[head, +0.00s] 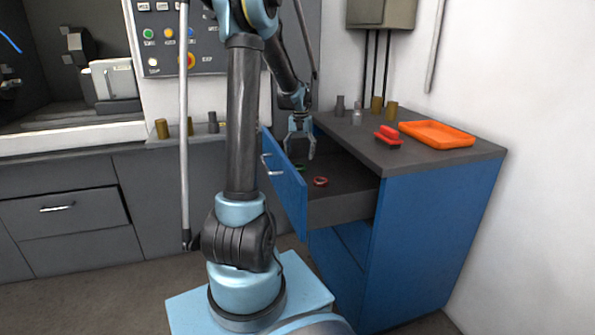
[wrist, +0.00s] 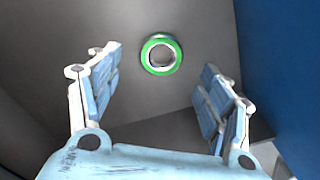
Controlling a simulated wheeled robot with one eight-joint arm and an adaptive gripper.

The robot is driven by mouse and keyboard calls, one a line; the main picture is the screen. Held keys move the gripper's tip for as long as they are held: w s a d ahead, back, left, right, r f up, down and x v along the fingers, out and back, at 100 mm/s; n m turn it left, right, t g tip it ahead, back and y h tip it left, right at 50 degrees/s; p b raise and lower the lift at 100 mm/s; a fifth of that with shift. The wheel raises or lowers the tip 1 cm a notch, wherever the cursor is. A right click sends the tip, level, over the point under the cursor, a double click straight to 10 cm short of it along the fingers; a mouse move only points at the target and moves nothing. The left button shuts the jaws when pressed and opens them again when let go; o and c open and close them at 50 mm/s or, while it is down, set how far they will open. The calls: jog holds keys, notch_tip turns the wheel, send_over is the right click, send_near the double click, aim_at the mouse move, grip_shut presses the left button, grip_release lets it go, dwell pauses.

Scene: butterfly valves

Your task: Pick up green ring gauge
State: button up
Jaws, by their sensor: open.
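The green ring gauge (wrist: 149,48) lies flat on the grey drawer floor, seen in the wrist view beyond and between my fingers. In the head view only a small green bit of it (head: 300,168) shows inside the open drawer, partly hidden by the drawer front. My gripper (head: 299,155) hangs over the open drawer with its fingers pointing down. In the wrist view my gripper (wrist: 160,95) is open and empty, with the ring apart from both fingers.
A red ring (head: 320,181) lies in the same drawer, right of the green one. The blue drawer front (head: 284,185) stands close to my gripper. An orange tray (head: 437,134), a red object (head: 387,135) and several small cylinders sit on the cabinet top.

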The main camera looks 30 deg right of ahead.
jog(key=shift+w+a+f, duration=0.1)
jog(key=shift+f, duration=2.65)
jog(key=shift+c, duration=0.2)
jog(key=c, duration=1.3)
